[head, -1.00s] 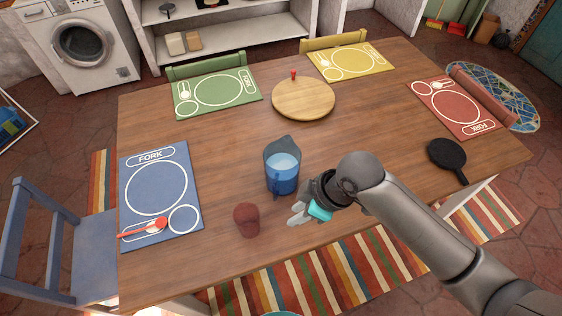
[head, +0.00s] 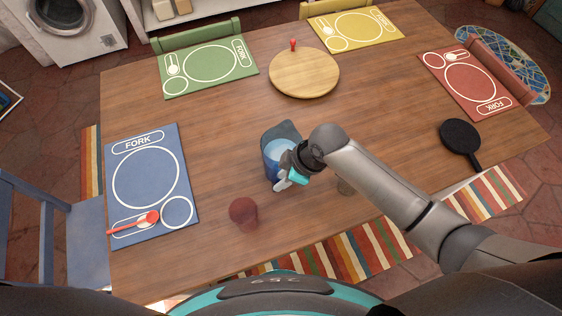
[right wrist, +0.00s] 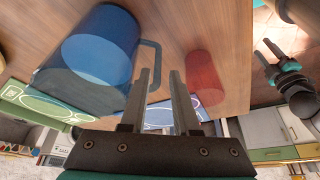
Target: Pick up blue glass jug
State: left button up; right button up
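The blue glass jug (head: 270,155) stands upright on the wooden table near the front edge, and it fills the upper left of the right wrist view (right wrist: 100,45). Its handle (right wrist: 157,62) sticks out toward my right gripper. My right gripper (head: 284,182) is at the jug's front right side, partly covering it. In the right wrist view its two fingers (right wrist: 160,75) are apart, with the handle at the gap between the tips; I cannot tell whether they touch it. A dark and teal part, probably my left gripper (right wrist: 272,58), shows at the right of the wrist view.
A dark red cup (head: 243,212) stands left of my right gripper, also seen in the wrist view (right wrist: 204,78). A blue placemat (head: 150,205) with a red spoon lies left. A round wooden board (head: 304,75) is behind. A black pan (head: 459,137) lies right. The table centre is clear.

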aim_at(273, 184)
jog(key=shift+b+x, duration=0.65)
jog(key=shift+x, duration=2.3)
jog(key=shift+w, duration=0.15)
grip_shut()
jog(key=shift+w+a+r, duration=0.1)
jog(key=shift+r, duration=0.1)
